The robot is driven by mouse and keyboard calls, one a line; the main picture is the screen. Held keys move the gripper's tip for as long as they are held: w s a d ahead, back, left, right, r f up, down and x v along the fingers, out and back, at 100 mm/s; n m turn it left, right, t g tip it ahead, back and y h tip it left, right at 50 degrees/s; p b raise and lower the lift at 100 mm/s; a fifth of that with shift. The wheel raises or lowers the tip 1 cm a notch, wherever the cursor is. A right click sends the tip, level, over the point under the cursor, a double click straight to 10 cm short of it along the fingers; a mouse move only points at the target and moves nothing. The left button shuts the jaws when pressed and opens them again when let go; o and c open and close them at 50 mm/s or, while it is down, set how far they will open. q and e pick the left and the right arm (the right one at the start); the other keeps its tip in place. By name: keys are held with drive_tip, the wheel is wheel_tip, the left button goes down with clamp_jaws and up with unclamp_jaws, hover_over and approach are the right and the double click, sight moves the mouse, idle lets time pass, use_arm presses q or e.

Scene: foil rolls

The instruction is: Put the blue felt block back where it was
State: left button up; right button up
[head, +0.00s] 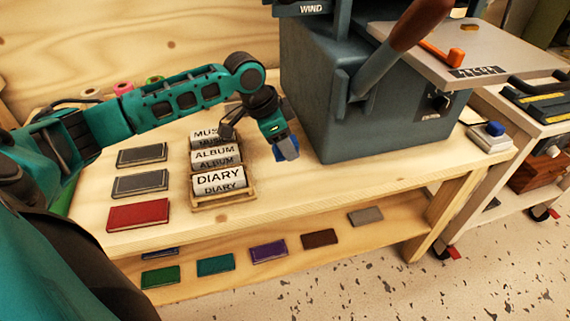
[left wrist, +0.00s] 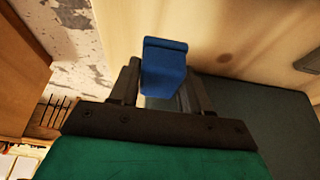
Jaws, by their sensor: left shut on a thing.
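The blue felt block (left wrist: 165,65) is between the fingers of my left gripper (left wrist: 160,88) in the left wrist view. In the head view my left gripper (head: 285,148) points down over the bench, just left of the big grey machine, and only a sliver of the block (head: 279,153) shows beside the fingers. The gripper is shut on the block. I cannot tell whether the block touches the bench top. My right gripper is not in view.
The grey machine (head: 330,110) stands close right of the gripper. A wooden rack (head: 225,203) with foil rolls labelled MUSIC, ALBUM and DIARY is to its left. A red book (head: 138,214) and two grey ones lie further left. Bare bench top (head: 290,190) lies in front.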

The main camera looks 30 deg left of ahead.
sight(285, 173)
use_arm(q)
wheel_tip(285, 173, down, 6)
drive_tip(key=shift+r+b, duration=0.15)
drive_tip(key=shift+b, duration=0.45)
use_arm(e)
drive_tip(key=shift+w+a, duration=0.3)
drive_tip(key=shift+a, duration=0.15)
use_arm(q)
drive_tip(key=shift+f, duration=0.25)
drive_tip(key=o, duration=1)
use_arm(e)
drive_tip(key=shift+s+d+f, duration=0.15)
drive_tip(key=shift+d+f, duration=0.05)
